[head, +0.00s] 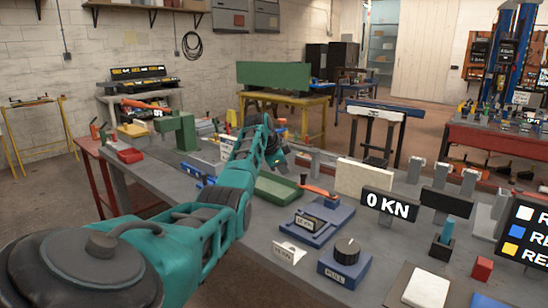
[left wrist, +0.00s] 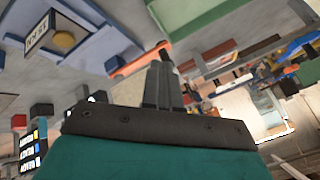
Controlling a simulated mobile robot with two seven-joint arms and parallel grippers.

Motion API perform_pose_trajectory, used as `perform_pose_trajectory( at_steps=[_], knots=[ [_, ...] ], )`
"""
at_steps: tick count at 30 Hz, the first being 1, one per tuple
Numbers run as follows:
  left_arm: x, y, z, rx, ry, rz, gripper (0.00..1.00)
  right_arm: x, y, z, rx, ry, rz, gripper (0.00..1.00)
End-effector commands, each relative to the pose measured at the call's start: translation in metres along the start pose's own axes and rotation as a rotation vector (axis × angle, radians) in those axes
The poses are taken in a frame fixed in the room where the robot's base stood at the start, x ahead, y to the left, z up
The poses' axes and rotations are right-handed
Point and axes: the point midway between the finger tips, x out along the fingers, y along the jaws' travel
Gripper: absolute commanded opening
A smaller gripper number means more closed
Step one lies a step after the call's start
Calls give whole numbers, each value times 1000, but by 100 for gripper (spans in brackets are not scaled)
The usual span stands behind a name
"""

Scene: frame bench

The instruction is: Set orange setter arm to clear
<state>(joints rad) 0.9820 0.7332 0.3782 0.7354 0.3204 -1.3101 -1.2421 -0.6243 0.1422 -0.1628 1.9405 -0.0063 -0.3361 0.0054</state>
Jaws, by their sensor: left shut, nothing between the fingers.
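The orange setter arm (head: 320,191) lies over the back of a blue base (head: 308,232) with a small label, right of the green tray. In the left wrist view an orange bar (left wrist: 140,63) reaches close to the fingertips. No marking reading "clear" is legible. My right gripper is not in view.
A blue box with a black PULL knob (head: 347,249) and a small sign (head: 289,253) stand in front. A 0 KN display (head: 389,206) and a pale block (head: 364,177) stand right. A green tray (head: 277,189) lies left of the base. A green press (head: 180,130) stands farther left.

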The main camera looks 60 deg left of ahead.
Motion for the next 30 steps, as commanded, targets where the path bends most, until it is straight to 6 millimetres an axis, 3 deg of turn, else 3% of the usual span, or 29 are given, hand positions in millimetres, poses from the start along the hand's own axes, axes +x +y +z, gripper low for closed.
perform_pose_trajectory(
  at_steps=[6, 10, 30],
  knots=[
    [-30, -8, 6, 1, -1, -4, 0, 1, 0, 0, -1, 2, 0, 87],
    [-39, -10, 7, 0, 0, 0, 0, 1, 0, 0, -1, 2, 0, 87],
    [-42, -10, 8, 0, 0, 1, 0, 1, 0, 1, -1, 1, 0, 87]
  ],
)
